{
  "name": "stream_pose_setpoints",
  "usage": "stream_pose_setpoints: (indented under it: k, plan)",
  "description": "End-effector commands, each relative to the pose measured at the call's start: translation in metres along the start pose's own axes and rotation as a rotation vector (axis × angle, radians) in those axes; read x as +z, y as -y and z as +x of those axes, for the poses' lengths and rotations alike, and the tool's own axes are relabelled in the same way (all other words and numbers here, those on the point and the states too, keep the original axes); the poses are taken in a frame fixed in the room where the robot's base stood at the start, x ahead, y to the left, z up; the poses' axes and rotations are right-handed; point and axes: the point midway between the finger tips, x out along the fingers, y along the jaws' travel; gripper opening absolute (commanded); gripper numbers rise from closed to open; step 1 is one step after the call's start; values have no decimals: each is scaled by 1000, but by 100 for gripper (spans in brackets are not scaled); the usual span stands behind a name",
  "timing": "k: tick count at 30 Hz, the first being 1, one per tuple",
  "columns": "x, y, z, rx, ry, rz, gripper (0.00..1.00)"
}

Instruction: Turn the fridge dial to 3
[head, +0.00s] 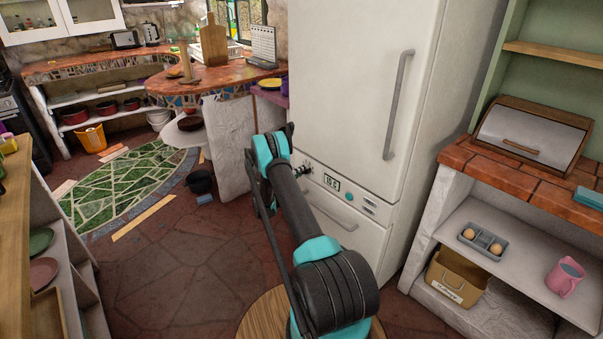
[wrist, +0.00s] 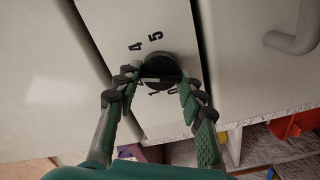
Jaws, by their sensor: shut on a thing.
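The white fridge (head: 345,70) stands in the middle of the head view. In the wrist view the dark round fridge dial (wrist: 160,66) sits on the pale strip. The numerals 5 and 4 show above and to its left, and a 1 and 0 below it; the others are partly covered by a finger. My gripper (wrist: 158,84) is shut on the dial, one finger on each side. I cannot make out a pointer mark on the dial. In the head view my arm mostly hides the gripper.
A long fridge door handle (head: 398,105) is above and right of the strip. A drawer handle (head: 330,203) lies just below it. A brick-topped counter with a bread box (head: 530,135) is at the right. Open stone floor (head: 170,270) lies to the left.

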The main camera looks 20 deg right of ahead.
Motion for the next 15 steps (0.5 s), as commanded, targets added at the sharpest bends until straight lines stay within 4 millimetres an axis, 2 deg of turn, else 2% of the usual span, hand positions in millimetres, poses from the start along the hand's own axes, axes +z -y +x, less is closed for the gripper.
stream_pose_setpoints:
  k: [12,13,15]
  plan:
    - [2,1,-1,-1,4,7,10]
    - [2,1,-1,-1,4,7,42]
    - [2,1,-1,-1,3,7,50]
